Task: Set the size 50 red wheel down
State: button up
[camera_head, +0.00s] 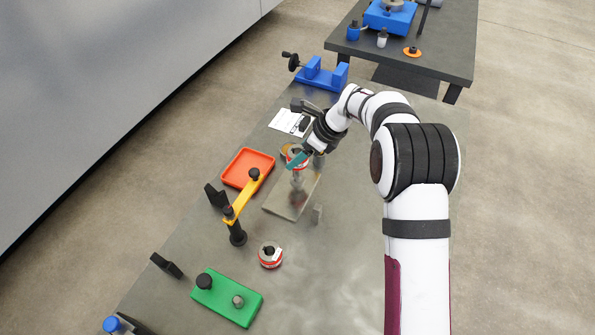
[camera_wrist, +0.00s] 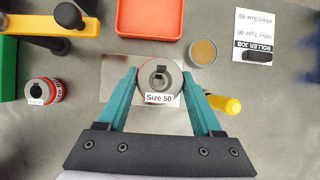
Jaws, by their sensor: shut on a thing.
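The size 50 red wheel (camera_wrist: 160,72) is between the teal fingers of my gripper (camera_wrist: 160,84) in the wrist view. Its grey face with a keyed bore and its "Size 50" label face the camera. In the head view the wheel's red and white rim (camera_head: 294,154) shows by my gripper (camera_head: 299,159), which is shut on it. The wheel is over the far end of a shiny metal plate (camera_head: 280,207), apparently raised above it. The plate also shows in the wrist view (camera_wrist: 113,70) behind the wheel. The wheel's underside is hidden.
An orange tray (camera_head: 237,165) and a yellow arm on a black post (camera_head: 237,232) stand left of the plate. A second red wheel (camera_head: 270,255) and a green block (camera_head: 228,298) are nearer. A roller job sheet (camera_head: 287,122) and blue vise (camera_head: 322,75) lie beyond.

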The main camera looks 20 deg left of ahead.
jog(key=shift+r, duration=0.7)
